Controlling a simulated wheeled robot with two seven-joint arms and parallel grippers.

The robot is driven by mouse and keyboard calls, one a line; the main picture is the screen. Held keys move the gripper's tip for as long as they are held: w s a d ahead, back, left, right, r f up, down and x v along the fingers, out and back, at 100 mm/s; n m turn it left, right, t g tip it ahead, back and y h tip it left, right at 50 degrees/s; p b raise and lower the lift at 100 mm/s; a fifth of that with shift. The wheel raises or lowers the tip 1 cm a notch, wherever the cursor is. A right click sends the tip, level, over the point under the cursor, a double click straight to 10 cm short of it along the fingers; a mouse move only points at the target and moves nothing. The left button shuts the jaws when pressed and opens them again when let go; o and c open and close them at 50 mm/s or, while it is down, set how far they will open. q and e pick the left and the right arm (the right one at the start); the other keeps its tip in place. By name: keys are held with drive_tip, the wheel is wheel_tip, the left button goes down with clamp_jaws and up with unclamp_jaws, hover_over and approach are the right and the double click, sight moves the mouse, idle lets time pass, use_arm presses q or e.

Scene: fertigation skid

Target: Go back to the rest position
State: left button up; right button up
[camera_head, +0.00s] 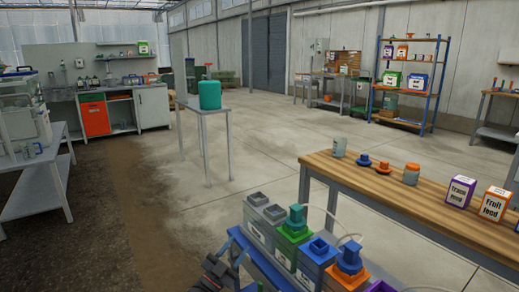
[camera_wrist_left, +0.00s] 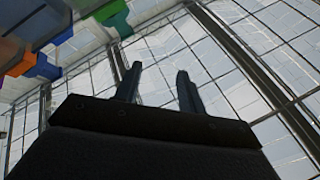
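My left gripper (camera_wrist_left: 160,88) shows in the left wrist view with its two dark fingers apart and nothing between them. Behind the fingers is the glazed roof. In the head view a dark part of my left gripper (camera_head: 216,272) shows at the bottom edge, left of the blue skid (camera_head: 262,268); its fingertips are hard to make out there. My right gripper is not in view.
A wooden bench (camera_head: 335,172) to the right holds a jar (camera_head: 411,174), an orange cap (camera_head: 383,167), a purple box (camera_head: 459,193) and an orange box (camera_head: 493,205). A small table (camera_head: 203,112) holds a green canister (camera_head: 210,95). The concrete floor (camera_head: 265,150) between them is clear.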

use_arm(q)
drive_tip(key=s+d+r+n+t+y, duration=0.15)
drive_tip(key=s+n+t+y, duration=0.55)
drive_tip(key=s, duration=1.3)
drive_tip(key=s+f+n+g+y, duration=0.2)
drive_tip(key=s+f+n+g, duration=0.25)
drive_tip(key=s+f, duration=0.4)
drive_tip(key=s+a+r+g+y+p, duration=0.2)
drive_tip(key=s+a+g+p, duration=0.2)
drive_tip(key=s+g+p, duration=0.4)
drive_tip(key=s+a+r+g+y+p, duration=0.3)
drive_tip(key=s+g+p, duration=0.5)
drive_tip(key=p, duration=0.6)
drive_tip(key=shift+s+a+r+g+p, duration=0.15)
drive_tip(key=shift+s+a+g+p, duration=0.35)
drive_tip(key=shift+g, duration=0.75)
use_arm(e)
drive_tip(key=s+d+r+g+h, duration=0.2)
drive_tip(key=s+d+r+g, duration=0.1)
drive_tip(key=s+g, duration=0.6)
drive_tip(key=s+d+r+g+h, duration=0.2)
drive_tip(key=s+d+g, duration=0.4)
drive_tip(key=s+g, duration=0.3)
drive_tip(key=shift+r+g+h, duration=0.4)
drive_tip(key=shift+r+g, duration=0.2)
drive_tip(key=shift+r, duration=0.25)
